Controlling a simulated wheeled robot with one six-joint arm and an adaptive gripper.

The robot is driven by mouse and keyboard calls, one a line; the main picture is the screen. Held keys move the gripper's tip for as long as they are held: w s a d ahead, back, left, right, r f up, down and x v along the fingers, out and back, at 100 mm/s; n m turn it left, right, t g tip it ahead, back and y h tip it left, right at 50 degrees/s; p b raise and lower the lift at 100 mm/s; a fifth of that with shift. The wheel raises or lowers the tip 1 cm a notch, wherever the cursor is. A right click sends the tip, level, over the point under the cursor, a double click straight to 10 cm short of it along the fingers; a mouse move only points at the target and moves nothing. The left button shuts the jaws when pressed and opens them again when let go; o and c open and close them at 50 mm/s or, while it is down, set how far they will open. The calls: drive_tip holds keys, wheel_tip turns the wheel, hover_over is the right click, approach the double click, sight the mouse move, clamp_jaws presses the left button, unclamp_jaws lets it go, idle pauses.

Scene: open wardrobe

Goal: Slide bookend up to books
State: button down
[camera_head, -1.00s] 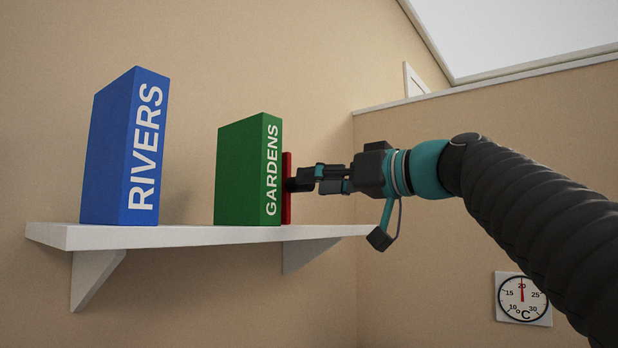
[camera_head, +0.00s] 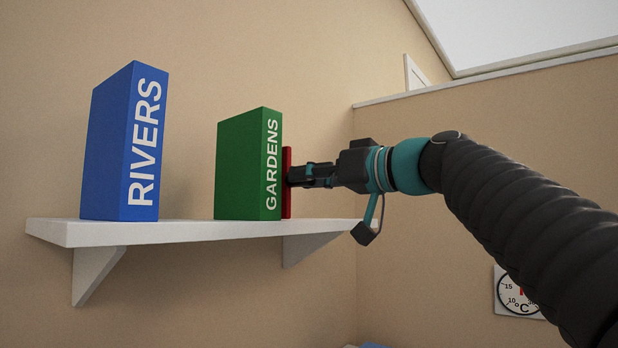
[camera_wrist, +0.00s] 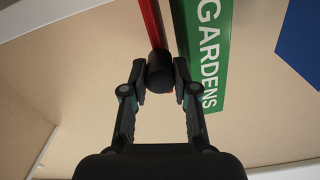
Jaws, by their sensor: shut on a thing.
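The red bookend (camera_head: 287,157) stands upright on the white shelf (camera_head: 190,231), just right of the green GARDENS book (camera_head: 248,165). The blue RIVERS book (camera_head: 125,145) stands farther left, with a wide gap between the two books. My gripper (camera_head: 297,177) reaches in from the right and is shut on the bookend's dark knob. In the wrist view the knob (camera_wrist: 160,72) sits between the fingers, with the red plate (camera_wrist: 151,22) beyond it. There a narrow strip separates the plate from the green book (camera_wrist: 208,50); I cannot tell whether they touch lower down.
The wall (camera_head: 320,90) rises behind the shelf. Brackets (camera_head: 97,272) support the shelf from below. A round thermometer (camera_head: 515,292) hangs at lower right, partly hidden by my arm. The shelf between the books is clear.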

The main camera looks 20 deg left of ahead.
drive_tip(key=shift+s+a+f+b, duration=0.1)
drive_tip(key=shift+s+b, duration=0.1)
drive_tip(key=shift+b, duration=0.15)
drive_tip(key=c, duration=0.9)
unclamp_jaws()
drive_tip(key=v, duration=1.2)
